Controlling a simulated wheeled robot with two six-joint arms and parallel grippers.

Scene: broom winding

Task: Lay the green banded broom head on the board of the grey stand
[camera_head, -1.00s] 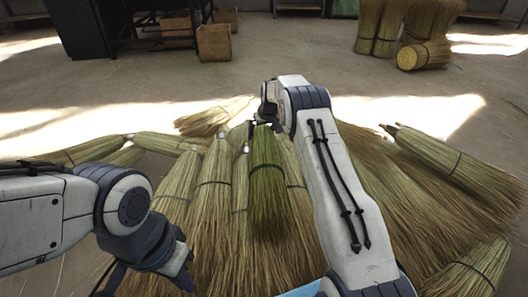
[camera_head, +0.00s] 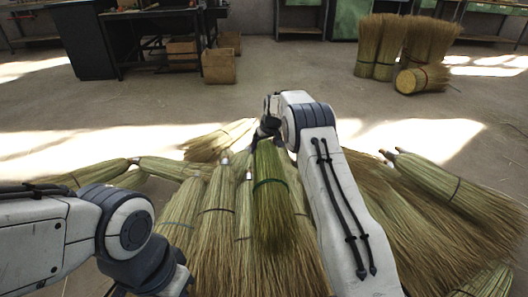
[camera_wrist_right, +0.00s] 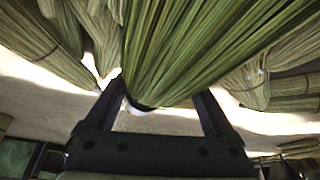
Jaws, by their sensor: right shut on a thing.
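The green banded broom head (camera_head: 270,190) is in the middle of the head view, greener than the others, with a dark band across it. Its bristles hang down towards me over the other brooms. My right gripper (camera_head: 268,130) is shut on its narrow top end. In the right wrist view the broom head (camera_wrist_right: 205,50) fans out from between the two fingers (camera_wrist_right: 160,108), with a pale tip at its narrow end. My left arm comes in from the left; its fingers are cut off below the picture. The grey stand and its board are not in view.
Several straw broom heads lie fanned over the floor, including one at left (camera_head: 95,172) and a banded one at right (camera_head: 450,190). Upright bundles (camera_head: 385,45) stand at the back right. A wooden box (camera_head: 219,66) and dark bench (camera_head: 155,30) stand behind. The middle floor (camera_head: 290,75) is clear.

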